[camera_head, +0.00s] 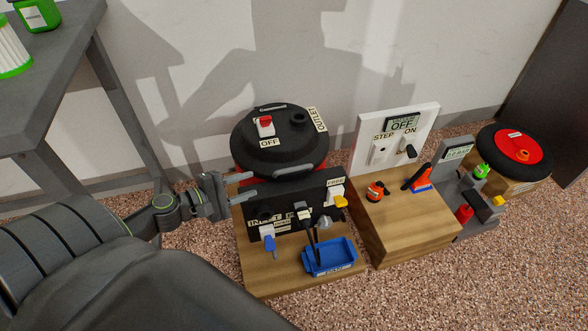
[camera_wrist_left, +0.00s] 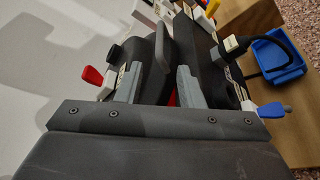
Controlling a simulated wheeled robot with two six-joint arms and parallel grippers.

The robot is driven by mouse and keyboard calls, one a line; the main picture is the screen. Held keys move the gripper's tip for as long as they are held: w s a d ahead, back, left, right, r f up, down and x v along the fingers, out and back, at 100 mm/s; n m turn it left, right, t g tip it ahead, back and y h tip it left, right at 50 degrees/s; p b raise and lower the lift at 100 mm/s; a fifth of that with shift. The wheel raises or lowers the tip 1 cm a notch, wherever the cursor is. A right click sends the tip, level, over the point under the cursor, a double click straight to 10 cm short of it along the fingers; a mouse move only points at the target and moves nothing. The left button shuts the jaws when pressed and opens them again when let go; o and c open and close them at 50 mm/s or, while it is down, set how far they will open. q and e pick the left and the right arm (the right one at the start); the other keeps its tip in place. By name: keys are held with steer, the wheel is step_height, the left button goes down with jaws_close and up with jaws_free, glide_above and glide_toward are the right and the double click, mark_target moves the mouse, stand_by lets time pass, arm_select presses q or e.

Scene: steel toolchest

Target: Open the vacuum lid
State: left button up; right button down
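The vacuum's round black lid (camera_head: 278,150) lies on its red body behind a dark panel on a wooden block. The lid carries a red switch (camera_head: 265,121) above an OFF label and a round outlet port (camera_head: 298,118). My left gripper (camera_head: 250,184) is at the vacuum's left side, with its grey fingers apart and pointing at the lid's near edge. In the left wrist view, my left gripper's fingers (camera_wrist_left: 158,88) are spread, with the black lid (camera_wrist_left: 150,60) showing between and beyond them. I cannot tell whether either finger touches it. My right gripper is not in view.
The dark panel (camera_head: 293,190) has a blue-tipped lever (camera_head: 269,244), a yellow-tipped lever (camera_head: 340,202) and dark cables. A blue tray (camera_head: 330,257) sits in front. A second wooden block (camera_head: 400,215) stands to the right, and a grey table (camera_head: 60,75) at the left.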

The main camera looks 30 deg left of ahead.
mark_target(287, 172)
arm_select(q)
steer(key=p+x, duration=0.1)
steer(key=x, duration=1.4)
jaws_close()
